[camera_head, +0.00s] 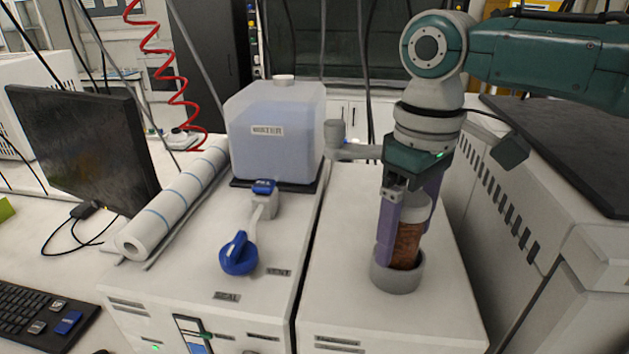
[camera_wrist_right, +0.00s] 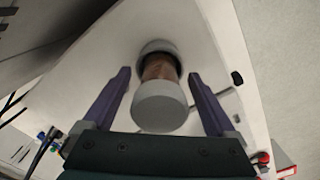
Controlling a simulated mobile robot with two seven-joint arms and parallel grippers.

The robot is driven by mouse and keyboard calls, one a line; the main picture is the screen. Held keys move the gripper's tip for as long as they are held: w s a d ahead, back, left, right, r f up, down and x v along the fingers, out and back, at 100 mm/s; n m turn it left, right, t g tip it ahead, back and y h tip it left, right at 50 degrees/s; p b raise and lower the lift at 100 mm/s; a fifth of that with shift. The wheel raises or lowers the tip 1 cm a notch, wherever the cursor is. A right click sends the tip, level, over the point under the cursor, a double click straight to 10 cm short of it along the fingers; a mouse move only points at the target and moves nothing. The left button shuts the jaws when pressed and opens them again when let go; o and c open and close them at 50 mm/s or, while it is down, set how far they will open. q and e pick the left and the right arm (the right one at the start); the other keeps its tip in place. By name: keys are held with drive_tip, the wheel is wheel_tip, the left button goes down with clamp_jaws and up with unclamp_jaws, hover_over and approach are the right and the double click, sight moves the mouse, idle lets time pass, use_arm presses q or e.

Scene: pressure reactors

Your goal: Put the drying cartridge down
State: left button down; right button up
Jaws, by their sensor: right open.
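The drying cartridge (camera_head: 406,243) has a brown body and a pale cap. It stands upright with its lower end inside a round grey holder (camera_head: 397,274) on top of a white cabinet. My right gripper (camera_head: 404,254) reaches down from above with its purple fingers on either side of the cartridge. In the right wrist view, the cartridge cap (camera_wrist_right: 160,106) lies between the two spread fingers (camera_wrist_right: 158,78), with a gap on each side. The right gripper is open. My left gripper is not in view.
Left of the holder, another white unit bears a blue valve handle (camera_head: 238,254) and a tank of bluish liquid (camera_head: 275,130). A paper roll (camera_head: 175,200) lies farther left, beside a dark monitor (camera_head: 82,145). The cabinet top (camera_head: 345,215) around the holder is clear.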

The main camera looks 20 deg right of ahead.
drive_tip(key=shift+r, duration=0.3)
wheel_tip(320, 180, up, 11)
drive_tip(key=shift+w+f+b, duration=0.1)
drive_tip(key=shift+f+b, duration=0.05)
drive_tip(key=shift+b, duration=0.95)
drive_tip(key=shift+r, duration=0.6)
